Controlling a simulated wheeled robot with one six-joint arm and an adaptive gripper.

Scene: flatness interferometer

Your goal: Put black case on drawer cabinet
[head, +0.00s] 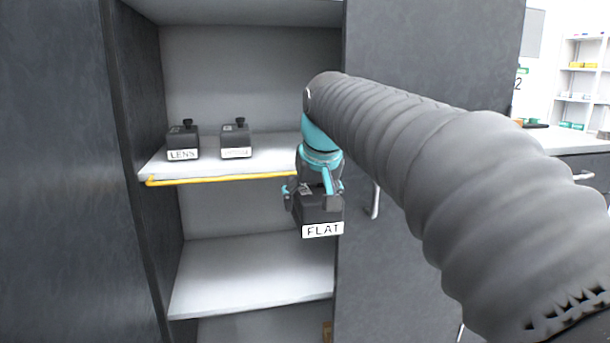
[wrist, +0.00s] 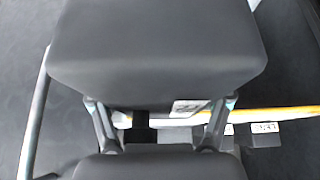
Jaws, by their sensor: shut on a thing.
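The black case (head: 320,212) with a white FLAT label is held in my gripper (head: 310,192), in front of the open cupboard. My gripper is shut on it from above, and the label side faces the head camera. The case hangs upright, apart from the shelves. In the wrist view large dark shapes fill much of the picture, and a small pale tag shows between the fingers. I cannot clearly make out a drawer cabinet; a white-topped unit (head: 577,143) with a handle stands at the far right, partly hidden by my arm.
Two similar dark cases, one marked LENS (head: 183,143) and another (head: 236,140) with an unreadable label, stand on the yellow-edged upper shelf (head: 215,172). The lower shelf (head: 250,275) is bare. A dark cupboard door (head: 430,45) with a handle is close to my arm.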

